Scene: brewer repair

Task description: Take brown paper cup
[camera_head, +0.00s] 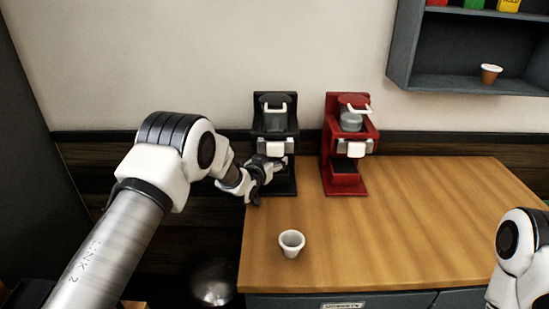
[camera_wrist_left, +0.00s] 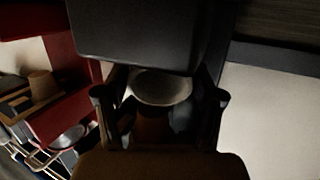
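A brown paper cup (camera_head: 490,73) with a white rim stands on the wall shelf. My left gripper (camera_head: 262,180) is at the lower left side of the black brewer (camera_head: 275,125). In the left wrist view my left gripper's fingers (camera_wrist_left: 163,112) stand apart. Between them shows a pale oval (camera_wrist_left: 158,88) with a dark brown part (camera_wrist_left: 153,128), perhaps a cup under the brewer; contact cannot be made out in the dark. The head view does not show this object. Only a link of my right arm shows at the lower right; its gripper is out of view.
A white cup (camera_head: 291,243) stands upright near the table's front left. A red brewer (camera_head: 349,140) stands right of the black one. The wooden table (camera_head: 430,220) is clear on the right. A dark wall shelf (camera_head: 460,84) hangs at the upper right.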

